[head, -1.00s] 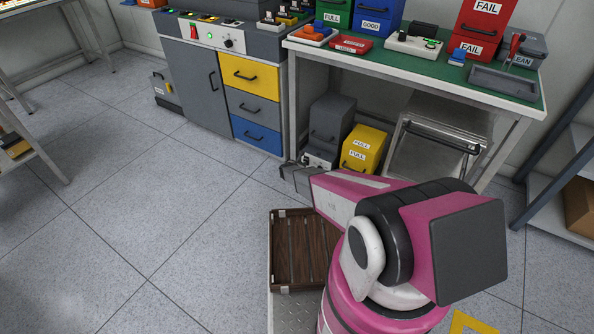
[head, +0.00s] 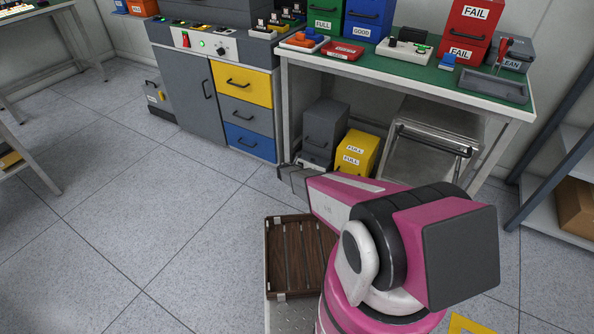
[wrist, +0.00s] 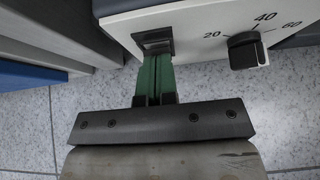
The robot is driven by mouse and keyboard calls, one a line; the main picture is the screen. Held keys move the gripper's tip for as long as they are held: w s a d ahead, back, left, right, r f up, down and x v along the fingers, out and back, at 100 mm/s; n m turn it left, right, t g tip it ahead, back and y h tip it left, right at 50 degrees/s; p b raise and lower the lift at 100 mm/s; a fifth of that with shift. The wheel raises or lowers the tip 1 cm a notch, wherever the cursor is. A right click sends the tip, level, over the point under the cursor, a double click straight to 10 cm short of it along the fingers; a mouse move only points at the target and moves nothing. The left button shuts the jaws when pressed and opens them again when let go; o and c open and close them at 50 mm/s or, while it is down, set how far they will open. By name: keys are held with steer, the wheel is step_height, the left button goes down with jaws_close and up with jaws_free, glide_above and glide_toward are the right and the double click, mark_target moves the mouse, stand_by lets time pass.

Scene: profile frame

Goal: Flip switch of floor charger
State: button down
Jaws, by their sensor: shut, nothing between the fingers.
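The floor charger shows in the wrist view as a white front panel (wrist: 190,30) with a black dial marked 20, 40 and 60. Left of the dial is a dark rocker switch (wrist: 154,40) in a black frame. My gripper (wrist: 157,58) has its green fingers together and empty, with the tips at the lower part of the switch. I cannot tell whether they touch it or how the switch is set.
A cabinet with a blue drawer (head: 252,141) stands close left of the charger. A yellow box (head: 358,152) and a metal frame (head: 425,150) are to its right. The green-topped bench (head: 400,62) is overhead.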

steer(key=shift+w+d+r, duration=0.1)
steer(key=shift+w, duration=0.05)
steer(key=shift+w+d+r+g+y, duration=0.1)
steer(key=shift+w+d+g+y, duration=0.05)
steer(key=shift+g+y, duration=0.4)
steer(key=shift+r, duration=0.8)
steer(key=w+r+v, duration=0.1)
steer(key=v, duration=1.2)
steer(key=shift+d, duration=0.25)
